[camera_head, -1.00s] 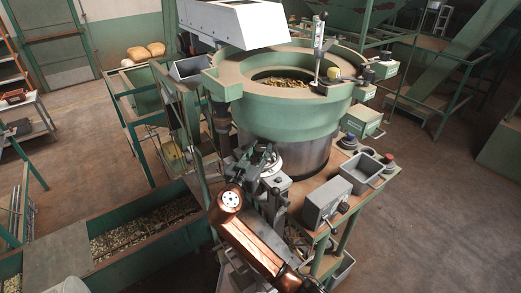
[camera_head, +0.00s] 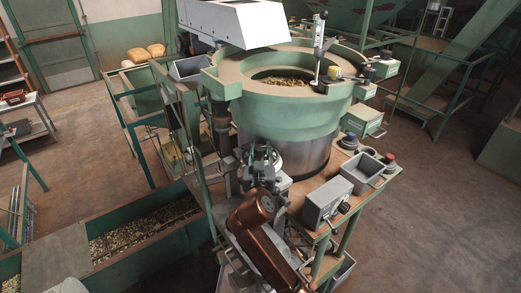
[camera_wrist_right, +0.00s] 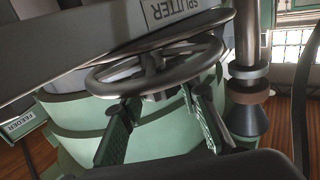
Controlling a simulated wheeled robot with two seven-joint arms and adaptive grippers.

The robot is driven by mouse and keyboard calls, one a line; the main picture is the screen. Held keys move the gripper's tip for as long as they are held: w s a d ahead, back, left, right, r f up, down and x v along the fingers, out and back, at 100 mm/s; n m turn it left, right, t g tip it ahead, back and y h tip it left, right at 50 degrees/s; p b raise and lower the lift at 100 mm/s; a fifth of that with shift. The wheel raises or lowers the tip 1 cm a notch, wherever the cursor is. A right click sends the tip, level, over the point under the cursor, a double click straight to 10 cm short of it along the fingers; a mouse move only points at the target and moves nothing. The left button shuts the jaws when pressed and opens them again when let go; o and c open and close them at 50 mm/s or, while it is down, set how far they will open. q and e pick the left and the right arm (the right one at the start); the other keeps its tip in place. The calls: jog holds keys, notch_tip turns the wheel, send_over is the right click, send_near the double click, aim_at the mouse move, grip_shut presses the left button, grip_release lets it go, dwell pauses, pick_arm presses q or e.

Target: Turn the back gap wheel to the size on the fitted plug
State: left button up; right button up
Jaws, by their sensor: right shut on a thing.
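A grey handwheel with spokes (camera_wrist_right: 155,62) shows in the right wrist view, below a grey bar with a label reading SPLITTER (camera_wrist_right: 185,8). My right gripper (camera_wrist_right: 163,122) has its two dark green fingers at the near side of the wheel, and it is shut on the wheel; the exact contact is hard to see. In the head view my right gripper (camera_head: 262,160) is at the front left of the green bowl, and it hides most of the wheel. I cannot make out a plug or any size marking. My left gripper is not in view.
The large green bowl (camera_head: 283,110) holds nuts and stands just behind my right gripper. A grey box (camera_head: 325,203) and an open tray (camera_head: 362,172) stand at right. Floor farther right is clear.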

jog(key=shift+r+n+y+p, duration=0.15)
jog(key=shift+n+y+p, duration=0.4)
jog(key=shift+y, duration=0.35)
jog(key=shift+n+y+p, duration=0.45)
jog(key=shift+n+y, duration=0.2)
jog(key=shift+y, duration=0.35)
jog(key=o, duration=1.2)
jog(key=shift+s, duration=0.1)
jog(key=s, duration=0.4)
jog(key=s+d, duration=0.1)
jog(key=s, duration=0.2)
jog(key=s+d, duration=0.1)
jog(key=s, duration=0.3)
jog(key=shift+s+d, duration=0.1)
jog(key=shift+s, duration=0.2)
